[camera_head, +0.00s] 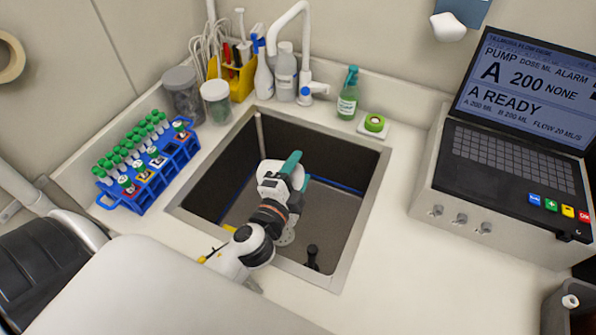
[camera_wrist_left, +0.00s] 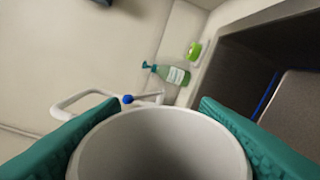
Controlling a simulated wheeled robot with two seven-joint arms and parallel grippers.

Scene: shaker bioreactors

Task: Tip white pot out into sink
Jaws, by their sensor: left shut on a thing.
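My left gripper (camera_head: 293,170) reaches in over the sink (camera_head: 345,225), its teal fingers near the middle of the basin. In the left wrist view its two teal fingers (camera_wrist_left: 160,135) are shut on the white pot (camera_wrist_left: 160,112), one on each side. The pot's round rim and plain grey-white inside face that camera; no contents show in the visible part. In the head view the pot is hidden by the gripper, so I cannot tell how far it is tilted. My right gripper is not in view.
A white tap (camera_head: 303,50) stands behind the sink, with a green pump bottle (camera_head: 348,93) right of it. A blue tube rack (camera_head: 150,165) and lidded jars (camera_head: 215,100) stand left. A pump console (camera_head: 500,190) is at the right. The counter between sink and console is clear.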

